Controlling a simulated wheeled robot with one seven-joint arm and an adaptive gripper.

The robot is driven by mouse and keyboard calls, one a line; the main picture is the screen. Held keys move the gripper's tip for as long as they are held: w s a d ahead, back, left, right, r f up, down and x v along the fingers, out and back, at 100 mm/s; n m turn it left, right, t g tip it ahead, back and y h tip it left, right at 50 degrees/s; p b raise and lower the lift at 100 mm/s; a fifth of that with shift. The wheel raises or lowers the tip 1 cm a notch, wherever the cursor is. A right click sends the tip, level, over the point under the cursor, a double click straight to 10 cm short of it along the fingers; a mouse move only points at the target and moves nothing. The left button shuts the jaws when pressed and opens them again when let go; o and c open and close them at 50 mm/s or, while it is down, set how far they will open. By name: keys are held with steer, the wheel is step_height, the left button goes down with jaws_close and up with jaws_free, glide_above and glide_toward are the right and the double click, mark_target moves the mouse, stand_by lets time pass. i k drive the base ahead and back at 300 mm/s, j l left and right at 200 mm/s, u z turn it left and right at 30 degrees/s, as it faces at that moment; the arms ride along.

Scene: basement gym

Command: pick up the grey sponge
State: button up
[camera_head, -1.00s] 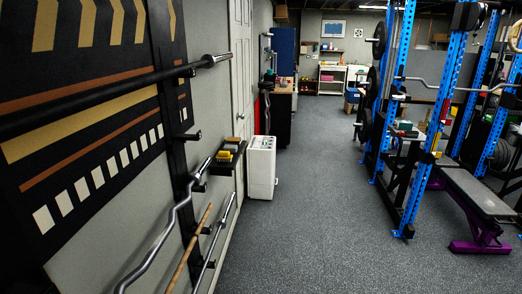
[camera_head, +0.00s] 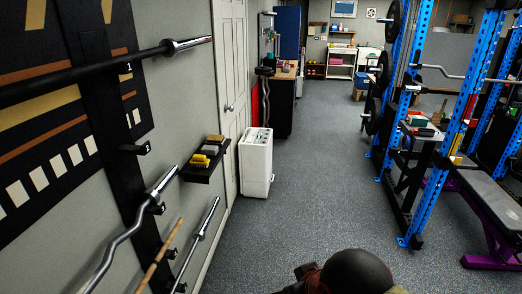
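I cannot make out the grey sponge for certain. A small black wall shelf (camera_head: 207,172) on the left holds a few small items: a yellow block (camera_head: 200,160) at the front, a paler item (camera_head: 209,149) behind it, and a brown item (camera_head: 215,138) at the back. They are too small to tell whether one is the grey sponge. A dark rounded part of my arm shows at the bottom centre. My gripper's fingertips are not visible.
A white appliance (camera_head: 256,162) stands on the floor right of the shelf, by a white door (camera_head: 231,90). Barbells (camera_head: 120,70) stick out from the left wall. A blue rack (camera_head: 425,190) and a purple-framed bench (camera_head: 488,205) stand right. The middle floor is clear.

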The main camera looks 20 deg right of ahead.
mark_target(212, 150)
steer(key=z, duration=2.05)
steer(key=j+u, duration=0.1)
steer(key=u, duration=1.95)
steer(key=i+l, duration=0.15)
steer(key=i, duration=0.35)
steer(key=i+l+u, duration=0.1)
steer(key=i, duration=0.4)
steer(key=i+l, duration=0.3)
steer(key=i, duration=0.15)
steer(key=i+l+u, duration=0.1)
steer(key=i, duration=0.4)
steer(key=i+l, duration=0.6)
steer(key=i, duration=0.35)
steer(key=u, duration=0.05)
